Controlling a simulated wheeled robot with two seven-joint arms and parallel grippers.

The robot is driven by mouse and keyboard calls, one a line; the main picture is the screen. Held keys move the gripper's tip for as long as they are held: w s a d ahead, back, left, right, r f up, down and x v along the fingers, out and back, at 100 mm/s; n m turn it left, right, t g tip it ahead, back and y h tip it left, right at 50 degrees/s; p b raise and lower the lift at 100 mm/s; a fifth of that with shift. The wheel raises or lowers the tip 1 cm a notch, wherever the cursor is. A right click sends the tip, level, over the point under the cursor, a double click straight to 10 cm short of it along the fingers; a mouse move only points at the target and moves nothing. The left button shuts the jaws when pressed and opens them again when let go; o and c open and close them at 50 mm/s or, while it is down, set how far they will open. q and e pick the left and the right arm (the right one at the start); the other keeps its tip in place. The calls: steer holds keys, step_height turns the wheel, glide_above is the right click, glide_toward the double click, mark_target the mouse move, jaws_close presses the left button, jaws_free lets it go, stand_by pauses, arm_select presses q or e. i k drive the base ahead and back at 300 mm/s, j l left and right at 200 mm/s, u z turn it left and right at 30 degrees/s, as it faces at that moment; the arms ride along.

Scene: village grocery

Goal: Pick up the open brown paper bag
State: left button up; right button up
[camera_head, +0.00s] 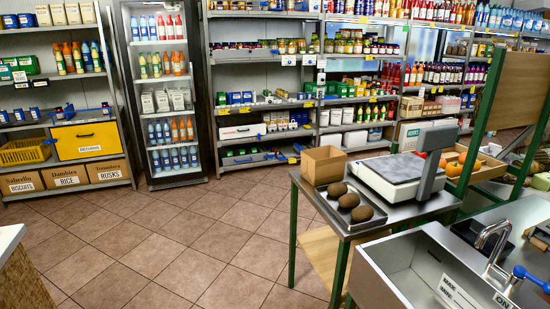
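An open-topped brown paper bag (322,166), box-like in shape, stands upright at the back left corner of a metal-topped table (372,222) with green legs. Its inside looks empty from here, though its bottom is hidden. Neither of my grippers shows in the head view, so nothing is seen touching the bag.
A scale (388,176) stands right of the bag. Three brown round fruits (349,201) lie on a tray in front. A sink (405,270) with a tap (492,240) is nearer. Stocked shelves and a drinks fridge (160,90) line the back. The tiled floor (190,245) left of the table is clear.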

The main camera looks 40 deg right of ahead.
mark_target(321, 166)
steer(key=i+l+z, duration=0.15)
steer(key=i+z, duration=0.2)
steer(key=i, duration=0.2)
steer(key=i+z, duration=0.35)
steer(key=i, duration=0.25)
steer(key=i+j+z, duration=0.2)
steer(key=i+z, duration=0.2)
steer(key=i, duration=0.15)
